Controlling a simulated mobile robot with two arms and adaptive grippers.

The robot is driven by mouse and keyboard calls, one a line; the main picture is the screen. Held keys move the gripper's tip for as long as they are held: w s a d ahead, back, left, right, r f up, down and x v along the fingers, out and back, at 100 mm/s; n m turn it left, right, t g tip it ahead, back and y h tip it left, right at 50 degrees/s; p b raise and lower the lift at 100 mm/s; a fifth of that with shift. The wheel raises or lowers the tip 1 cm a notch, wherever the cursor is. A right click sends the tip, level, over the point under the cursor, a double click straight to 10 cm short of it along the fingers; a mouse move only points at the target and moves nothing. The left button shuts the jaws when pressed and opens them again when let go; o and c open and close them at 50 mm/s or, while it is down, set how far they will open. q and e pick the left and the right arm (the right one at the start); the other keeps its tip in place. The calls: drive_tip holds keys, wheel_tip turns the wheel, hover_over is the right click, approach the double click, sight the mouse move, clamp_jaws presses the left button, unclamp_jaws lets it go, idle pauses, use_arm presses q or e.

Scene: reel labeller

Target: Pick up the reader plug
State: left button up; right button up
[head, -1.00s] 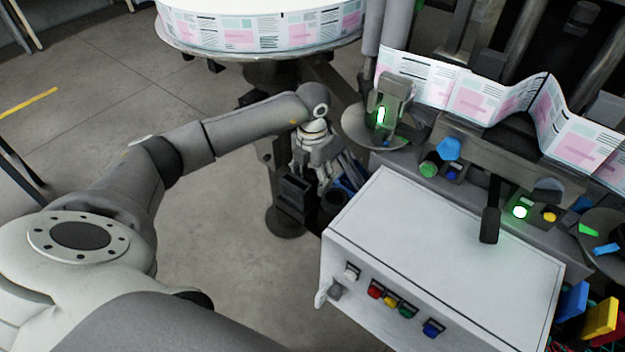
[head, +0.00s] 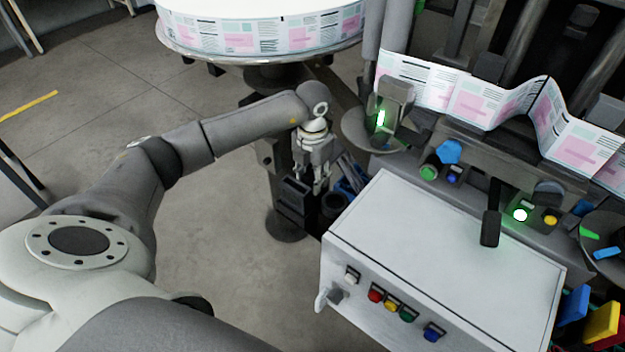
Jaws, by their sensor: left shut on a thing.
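My left gripper (head: 317,184) is at the end of the left arm, left of the white cabinet and over the dark holders beside it. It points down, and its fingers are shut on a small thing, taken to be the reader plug. The plug is mostly hidden between the fingers and too small to make out clearly. I cannot tell whether it is clear of the holders. My right gripper is not in the view.
The white cabinet (head: 445,235) with coloured buttons stands close to the right of the gripper. Dark open holders (head: 294,192) are just left of it. A large label reel (head: 260,30) is behind. Open floor (head: 230,260) lies in front.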

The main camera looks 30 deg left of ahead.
sight(312, 174)
use_arm(q)
wheel_tip(312, 174, up, 17)
drive_tip(key=b, duration=0.1)
drive_tip(key=shift+b, duration=0.4)
idle(0.5)
